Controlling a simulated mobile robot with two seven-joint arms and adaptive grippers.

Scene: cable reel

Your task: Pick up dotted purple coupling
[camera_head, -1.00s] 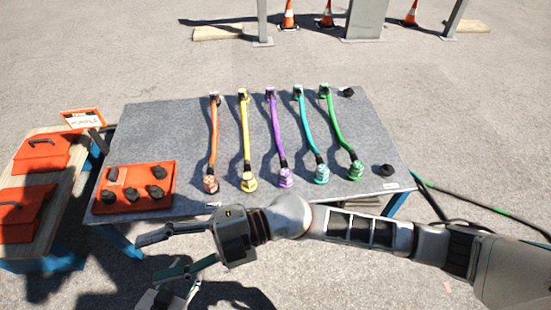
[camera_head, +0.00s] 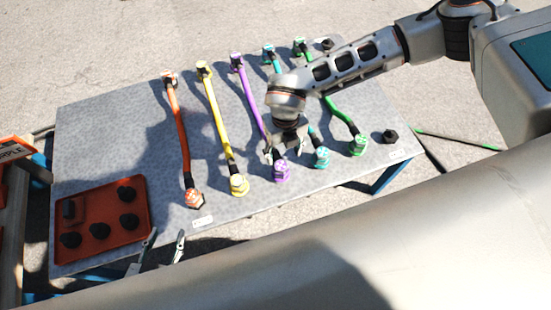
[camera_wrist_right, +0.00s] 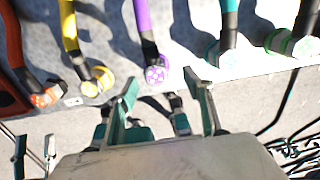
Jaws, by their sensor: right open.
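The dotted purple coupling (camera_head: 281,171) is at the near end of the purple cable (camera_head: 250,95), close to the table's front edge. It also shows in the right wrist view (camera_wrist_right: 157,74), with a light pattern on its face. My right gripper (camera_head: 285,152) is open and empty just above and behind the coupling in the head view. In the right wrist view its two fingers (camera_wrist_right: 167,98) are spread, with the coupling beyond the gap between their tips. My left gripper (camera_head: 164,244) is open and empty at the table's front left.
The grey table (camera_head: 110,130) also holds orange (camera_head: 182,140), yellow (camera_head: 217,120), teal (camera_head: 321,157) and green (camera_head: 341,115) cables beside the purple one. A red tray (camera_head: 100,212) with black parts lies at left. A black cap (camera_head: 390,136) sits at right.

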